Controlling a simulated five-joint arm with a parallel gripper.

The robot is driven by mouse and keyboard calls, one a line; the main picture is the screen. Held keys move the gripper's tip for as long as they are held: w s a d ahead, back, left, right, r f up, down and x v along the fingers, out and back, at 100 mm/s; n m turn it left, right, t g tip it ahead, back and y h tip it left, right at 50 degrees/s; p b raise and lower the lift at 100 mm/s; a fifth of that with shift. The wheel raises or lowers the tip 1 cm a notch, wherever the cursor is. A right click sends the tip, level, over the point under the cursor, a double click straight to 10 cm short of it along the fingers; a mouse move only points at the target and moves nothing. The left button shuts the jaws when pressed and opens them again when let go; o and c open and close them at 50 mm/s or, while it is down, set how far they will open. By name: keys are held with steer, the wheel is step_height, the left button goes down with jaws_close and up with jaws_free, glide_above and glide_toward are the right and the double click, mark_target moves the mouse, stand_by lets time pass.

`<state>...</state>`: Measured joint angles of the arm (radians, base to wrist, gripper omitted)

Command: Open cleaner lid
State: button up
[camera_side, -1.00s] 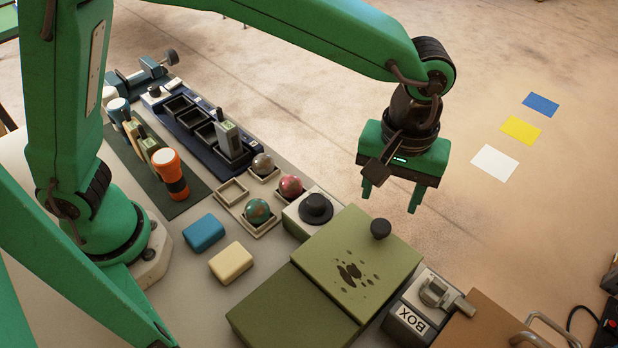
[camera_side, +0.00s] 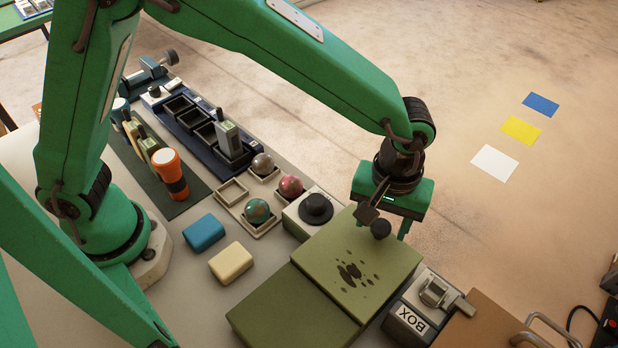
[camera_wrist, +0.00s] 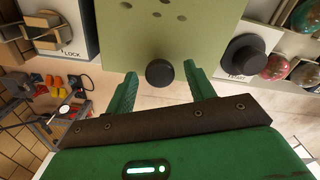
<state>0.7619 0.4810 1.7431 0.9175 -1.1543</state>
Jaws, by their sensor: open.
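The cleaner is a low olive-green box (camera_side: 290,314) on the table. Its raised, lighter lid (camera_side: 330,250) carries dark spots and looks shut. A round black knob (camera_side: 381,229) stands at the lid's far edge. My gripper (camera_side: 381,228) is open at the knob, fingers pointing down. In the wrist view, the knob (camera_wrist: 160,72) lies between the two green fingers (camera_wrist: 162,88), with a gap on each side. The lid (camera_wrist: 165,30) fills the top middle there. Contact with the knob does not show.
Left of the lid stands a box with a black dial (camera_side: 316,208). Right of it is a box with a metal latch (camera_side: 434,292). Marbled balls (camera_side: 257,211) sit in trays, near blue (camera_side: 204,232) and yellow (camera_side: 231,263) blocks. Floor beyond the table is open.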

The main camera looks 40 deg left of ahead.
steer(key=shift+c, duration=0.2)
jaws_close()
glide_toward(325, 288)
step_height(325, 288, down, 5)
steer(key=shift+f, duration=0.1)
steer(key=shift+o, duration=0.2)
jaws_free()
step_height(325, 288, up, 8)
stand_by(0.7)
